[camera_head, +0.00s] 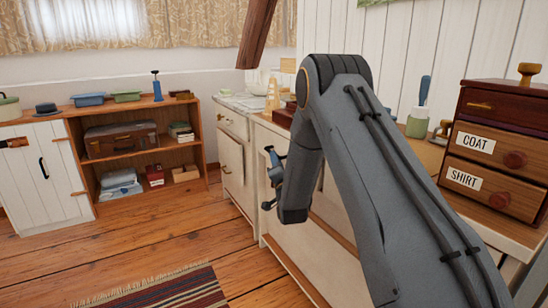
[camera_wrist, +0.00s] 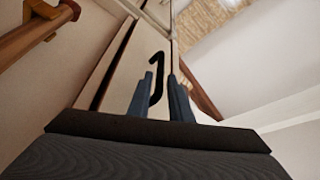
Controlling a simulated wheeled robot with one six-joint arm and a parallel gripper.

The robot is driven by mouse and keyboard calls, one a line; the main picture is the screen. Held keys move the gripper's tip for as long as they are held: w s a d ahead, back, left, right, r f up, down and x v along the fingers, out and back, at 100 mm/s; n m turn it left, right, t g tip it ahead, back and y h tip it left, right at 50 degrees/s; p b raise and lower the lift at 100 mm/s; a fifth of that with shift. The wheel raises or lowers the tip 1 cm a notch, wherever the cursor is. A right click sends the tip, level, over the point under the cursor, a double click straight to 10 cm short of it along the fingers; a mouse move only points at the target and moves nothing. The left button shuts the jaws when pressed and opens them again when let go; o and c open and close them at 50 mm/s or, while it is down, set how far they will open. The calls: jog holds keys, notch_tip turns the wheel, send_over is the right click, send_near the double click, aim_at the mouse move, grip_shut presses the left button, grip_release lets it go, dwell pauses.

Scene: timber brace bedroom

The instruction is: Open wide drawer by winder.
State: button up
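A white panel (camera_wrist: 140,62) with a black hooked handle (camera_wrist: 157,72) shows in the wrist view. A dark gap runs along the panel's left side; I cannot tell whether it is the wide drawer's front. My gripper (camera_wrist: 163,100) has its two blue-grey fingers apart, with the handle seen between them; contact is unclear. In the head view my gripper (camera_head: 271,178) is beside the white cabinet (camera_head: 233,160), and my arm hides much of the front to the right. A pale wooden object (camera_head: 273,93) stands on the worktop; I cannot tell whether it is the winder.
A wooden shelf unit (camera_head: 150,170) stands at the left wall beside a white door cabinet (camera_head: 40,180). Drawers labelled COAT and SHIRT (camera_head: 497,152) stand at the right. A wooden rail (camera_wrist: 38,30) is close at upper left. Bare floor (camera_head: 165,235) and a striped rug (camera_head: 160,290) lie left.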

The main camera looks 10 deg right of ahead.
jog(key=shift+b+x, duration=0.3)
jog(key=shift+x, duration=1.75)
grip_shut()
